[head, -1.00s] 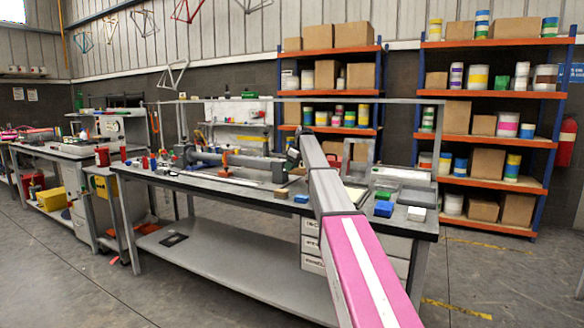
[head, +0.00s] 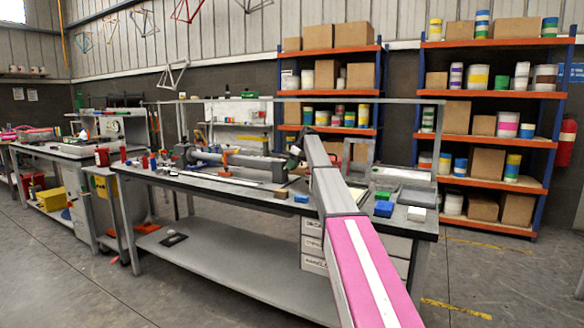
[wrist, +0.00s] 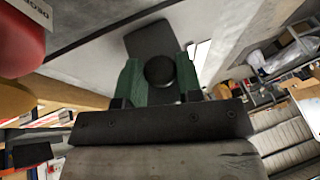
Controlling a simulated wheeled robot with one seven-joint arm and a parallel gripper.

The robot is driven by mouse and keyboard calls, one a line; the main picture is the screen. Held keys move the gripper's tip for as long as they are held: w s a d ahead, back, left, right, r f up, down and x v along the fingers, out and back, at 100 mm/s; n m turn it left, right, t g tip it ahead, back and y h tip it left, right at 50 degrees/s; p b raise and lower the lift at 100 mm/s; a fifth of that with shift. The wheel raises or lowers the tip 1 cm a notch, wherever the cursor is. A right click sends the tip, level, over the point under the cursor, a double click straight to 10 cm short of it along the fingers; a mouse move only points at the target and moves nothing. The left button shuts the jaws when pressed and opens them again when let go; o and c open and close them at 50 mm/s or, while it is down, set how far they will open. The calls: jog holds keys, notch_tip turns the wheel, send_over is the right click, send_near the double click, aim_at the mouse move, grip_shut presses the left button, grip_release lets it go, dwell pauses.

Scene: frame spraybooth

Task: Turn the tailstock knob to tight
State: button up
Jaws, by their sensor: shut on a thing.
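In the wrist view my gripper (wrist: 158,80) has its two green fingers shut on a round black knob (wrist: 160,71), one finger on each side. A dark flat plate (wrist: 150,38) shows just beyond the knob. Any tight mark on the knob cannot be made out. In the head view a long grey machine (head: 250,166) lies along the workbench, and my arm reaches over to its right end. The fingers and the knob are too small or hidden there to tell apart.
In the wrist view a red object (wrist: 20,40) and a yellow-orange one (wrist: 15,100) are close at the left. Shelving (head: 330,92) stands behind.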

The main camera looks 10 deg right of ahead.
jog(key=shift+w+d+f+m+g+y, duration=0.1)
jog(key=shift+m+g+y, duration=0.15)
jog(key=shift+g+y, duration=0.5)
jog(key=shift+w+d+m+g+y, duration=0.1)
jog(key=shift+m+g+y, duration=0.15)
jog(key=shift+g+y, duration=0.5)
jog(key=shift+g, duration=0.3)
jog(key=o, duration=0.9)
